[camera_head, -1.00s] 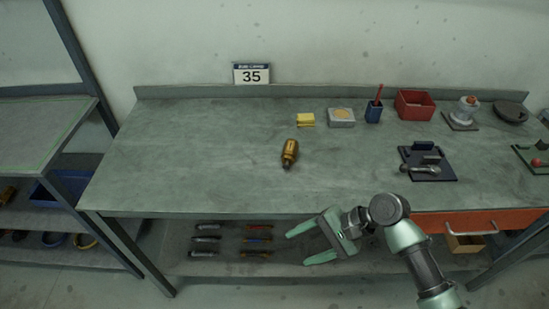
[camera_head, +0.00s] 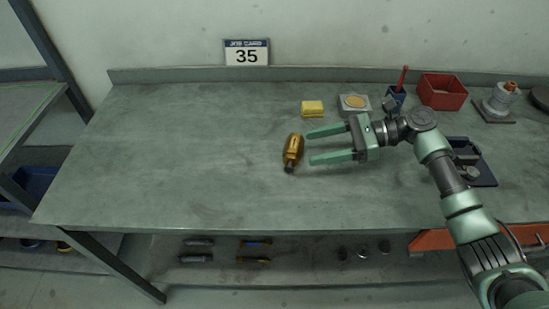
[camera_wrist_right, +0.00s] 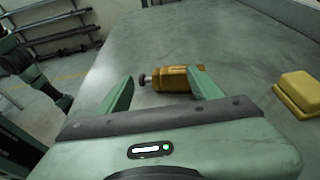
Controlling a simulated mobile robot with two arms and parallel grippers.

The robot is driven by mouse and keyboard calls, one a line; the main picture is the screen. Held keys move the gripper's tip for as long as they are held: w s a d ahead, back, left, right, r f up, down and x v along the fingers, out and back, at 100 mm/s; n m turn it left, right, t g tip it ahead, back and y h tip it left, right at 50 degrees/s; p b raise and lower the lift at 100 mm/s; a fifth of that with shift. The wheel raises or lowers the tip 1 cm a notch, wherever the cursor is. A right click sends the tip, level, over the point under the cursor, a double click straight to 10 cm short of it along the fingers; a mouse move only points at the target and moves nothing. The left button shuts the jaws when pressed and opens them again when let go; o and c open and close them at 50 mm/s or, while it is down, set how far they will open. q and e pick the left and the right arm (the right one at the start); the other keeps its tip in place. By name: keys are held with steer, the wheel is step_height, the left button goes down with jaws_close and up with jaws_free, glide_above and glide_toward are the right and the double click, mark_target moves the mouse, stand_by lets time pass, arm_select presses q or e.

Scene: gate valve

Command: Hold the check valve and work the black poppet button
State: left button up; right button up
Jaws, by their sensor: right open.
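The check valve (camera_head: 293,149) is a brass-coloured cylinder lying on the workbench, with a dark button (camera_head: 289,169) at its near end. In the right wrist view the valve (camera_wrist_right: 172,79) lies beyond my fingertips, with the black button (camera_wrist_right: 145,79) at its left end. My right gripper (camera_head: 309,147) is open and empty, just to the right of the valve, its two green fingers pointing left toward it. In the wrist view the right finger overlaps part of the valve; I cannot tell whether they touch. My left gripper is not in view.
The grey workbench (camera_head: 180,150) is clear left of the valve. A dark fixture plate (camera_head: 482,172) lies right, partly behind my arm.

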mark_target(285, 153)
steer(key=shift+w+a+f, duration=0.1)
steer(key=shift+w+f, duration=0.2)
steer(key=shift+f, duration=0.25)
steer(key=shift+w+a+f+b, duration=0.15)
steer(key=shift+a+b, duration=0.15)
steer(key=shift+b, duration=0.2)
steer(key=b+x, duration=0.2)
steer(key=x, duration=0.1)
steer(key=b+x, duration=0.1)
steer(key=shift+s+a+f, duration=0.15)
steer(key=shift+s+a, duration=0.1)
steer(key=shift+s, duration=0.05)
steer(key=x, duration=0.1)
steer(key=p+x, duration=0.1)
steer(key=x, duration=0.1)
steer(key=shift+w+a+r, duration=0.1)
steer(key=shift+r, duration=0.15)
steer(key=shift+a+f+p, duration=0.2)
steer(key=shift+a+p, duration=0.15)
steer(key=shift+a, duration=0.2)
steer(key=shift+a+f, duration=0.15)
